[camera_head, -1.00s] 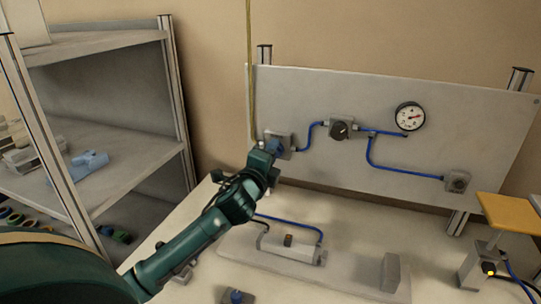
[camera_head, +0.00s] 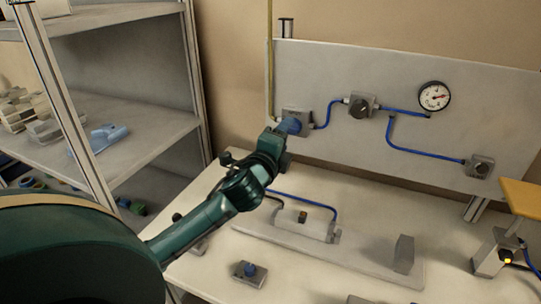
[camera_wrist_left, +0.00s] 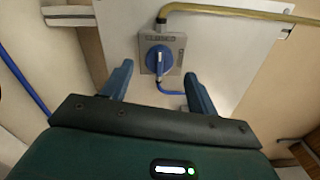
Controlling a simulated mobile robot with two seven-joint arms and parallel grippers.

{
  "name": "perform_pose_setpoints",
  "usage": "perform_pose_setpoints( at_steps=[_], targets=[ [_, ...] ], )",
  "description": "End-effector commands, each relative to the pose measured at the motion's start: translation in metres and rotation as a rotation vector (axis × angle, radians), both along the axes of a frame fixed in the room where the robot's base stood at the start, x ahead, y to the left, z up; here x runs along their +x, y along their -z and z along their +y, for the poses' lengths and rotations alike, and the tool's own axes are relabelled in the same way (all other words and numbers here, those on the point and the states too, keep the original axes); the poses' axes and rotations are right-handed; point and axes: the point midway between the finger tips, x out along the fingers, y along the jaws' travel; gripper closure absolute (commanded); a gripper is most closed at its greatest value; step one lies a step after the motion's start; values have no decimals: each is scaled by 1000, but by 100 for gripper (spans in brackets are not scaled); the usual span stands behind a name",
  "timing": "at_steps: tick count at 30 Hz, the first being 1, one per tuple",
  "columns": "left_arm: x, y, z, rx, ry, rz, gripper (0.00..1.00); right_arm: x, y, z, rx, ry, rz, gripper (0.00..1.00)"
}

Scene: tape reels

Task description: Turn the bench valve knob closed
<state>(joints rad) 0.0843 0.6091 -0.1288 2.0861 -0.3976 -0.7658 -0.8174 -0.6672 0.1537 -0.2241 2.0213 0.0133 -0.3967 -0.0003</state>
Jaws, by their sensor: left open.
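The blue valve knob (camera_wrist_left: 158,59) sits on a grey square plate (camera_wrist_left: 172,42) with printed lettering above the knob in the left wrist view. Its grip bar runs roughly up and down in that view. In the head view the knob (camera_head: 290,126) is at the left end of the upright panel, partly behind my gripper. My left gripper (camera_wrist_left: 158,75) is open, with one finger on each side of the knob in the wrist view. A gap shows on both sides, and the fingers look short of the knob. My left gripper (camera_head: 281,139) is close in front of it in the head view. My right gripper is not seen.
The panel (camera_head: 400,155) carries a black knob (camera_head: 361,105), a pressure gauge (camera_head: 434,96) and blue tubing. A yellow pipe (camera_head: 269,60) rises from the valve. A fixture (camera_head: 303,227) and a small blue knob (camera_head: 246,270) are on the bench. Shelves (camera_head: 130,135) stand left.

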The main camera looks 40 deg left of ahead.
Motion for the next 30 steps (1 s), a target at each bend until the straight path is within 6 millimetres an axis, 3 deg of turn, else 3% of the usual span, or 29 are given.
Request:
perform_pose_setpoints(
  at_steps=[6, 12, 18, 30],
  targets=[
    [-50, 3, -13, 0, 4, 2, 41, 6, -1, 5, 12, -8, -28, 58],
    [-82, 2, -20, 0, 2, 1, 41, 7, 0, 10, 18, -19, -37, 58],
    [-94, 0, -22, -1, 0, 1, 41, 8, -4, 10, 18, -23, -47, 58],
    [-94, 0, -22, -1, 0, 0, 41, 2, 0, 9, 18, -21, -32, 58]
  ],
)
